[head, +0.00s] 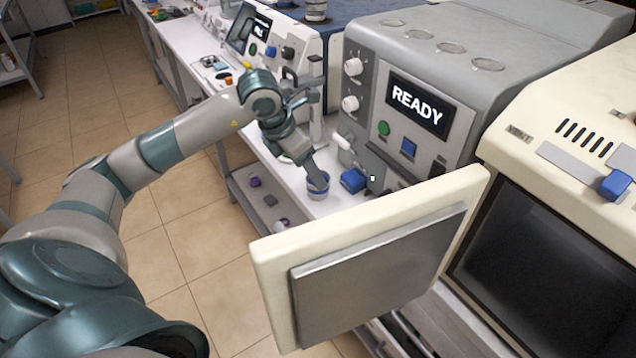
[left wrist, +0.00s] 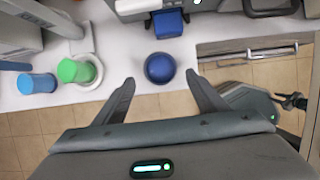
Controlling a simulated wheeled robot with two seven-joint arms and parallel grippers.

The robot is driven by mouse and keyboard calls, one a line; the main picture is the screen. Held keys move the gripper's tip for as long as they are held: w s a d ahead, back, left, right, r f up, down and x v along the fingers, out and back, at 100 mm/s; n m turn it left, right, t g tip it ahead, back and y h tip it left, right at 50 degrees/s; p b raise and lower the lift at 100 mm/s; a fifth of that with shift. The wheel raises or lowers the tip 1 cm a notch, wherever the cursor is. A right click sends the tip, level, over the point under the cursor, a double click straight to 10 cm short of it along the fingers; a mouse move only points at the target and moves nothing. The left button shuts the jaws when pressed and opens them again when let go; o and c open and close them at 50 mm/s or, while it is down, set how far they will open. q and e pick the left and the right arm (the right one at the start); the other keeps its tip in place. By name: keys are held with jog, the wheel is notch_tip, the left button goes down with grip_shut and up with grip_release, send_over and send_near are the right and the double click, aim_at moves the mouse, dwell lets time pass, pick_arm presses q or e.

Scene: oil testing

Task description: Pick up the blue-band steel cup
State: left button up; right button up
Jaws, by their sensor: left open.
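The blue-band steel cup (head: 317,189) stands on the white bench in front of the grey machine; its blue band shows, and the gripper hides part of its top. In the left wrist view it is a round, dark blue shape (left wrist: 160,68) seen from above. My left gripper (left wrist: 160,77) is open, with one fingertip on each side of the cup and a visible gap on both sides. In the head view the left gripper (head: 314,172) reaches down at the cup. Whether it touches the cup cannot be told.
A blue block (head: 353,181) sits just right of the cup by the grey READY machine (head: 415,75). A cream door (head: 272,270) stands open in front. A green cylinder (left wrist: 76,71) and a blue cylinder (left wrist: 37,83) stand left of the cup in the wrist view.

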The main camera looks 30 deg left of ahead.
pick_arm(q)
jog(key=shift+w+d+f, duration=0.1)
jog(key=shift+w+f, duration=0.1)
jog(key=shift+f, duration=0.3)
jog(key=shift+w+f+p, duration=0.1)
jog(key=shift+f+p, duration=0.3)
jog(key=shift+p, duration=0.15)
jog(key=p+x, duration=0.2)
jog(key=x, duration=0.1)
jog(key=shift+w+d+f, duration=0.1)
jog(key=shift+d+f, duration=0.05)
jog(key=shift+f, duration=0.2)
jog(key=shift+w+f, duration=0.15)
jog(key=shift+f, duration=0.15)
jog(key=shift+c, duration=0.5)
jog(key=c, duration=1.1)
